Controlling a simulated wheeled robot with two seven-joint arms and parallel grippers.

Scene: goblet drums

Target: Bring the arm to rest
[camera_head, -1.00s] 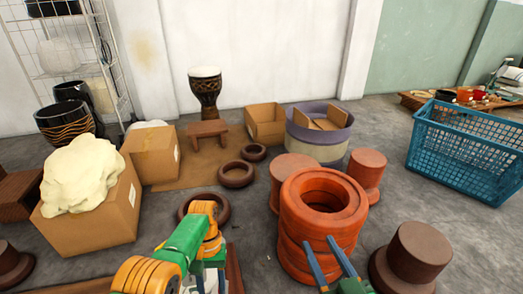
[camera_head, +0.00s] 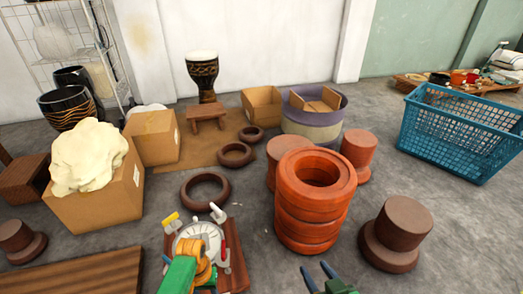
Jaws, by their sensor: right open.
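My right gripper (camera_head: 317,271) shows at the bottom edge, right of centre. Its two blue fingers are apart with nothing between them, and most of its green body is cut off by the frame. It is in front of the stack of orange-red rings (camera_head: 312,222) and apart from it in the picture. A green and yellow arm link of mine (camera_head: 183,274) rises from the bottom edge left of centre, covering part of a wooden board. My left gripper cannot be made out.
The wooden board (camera_head: 236,268) carries a white round piece (camera_head: 203,236) and tools. Brown drum-shaped blocks (camera_head: 398,232), dark rings (camera_head: 205,177), cardboard boxes (camera_head: 105,205) and a blue basket (camera_head: 455,142) stand around. A goblet drum (camera_head: 203,75) stands by the wall. Bare floor lies at the lower right.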

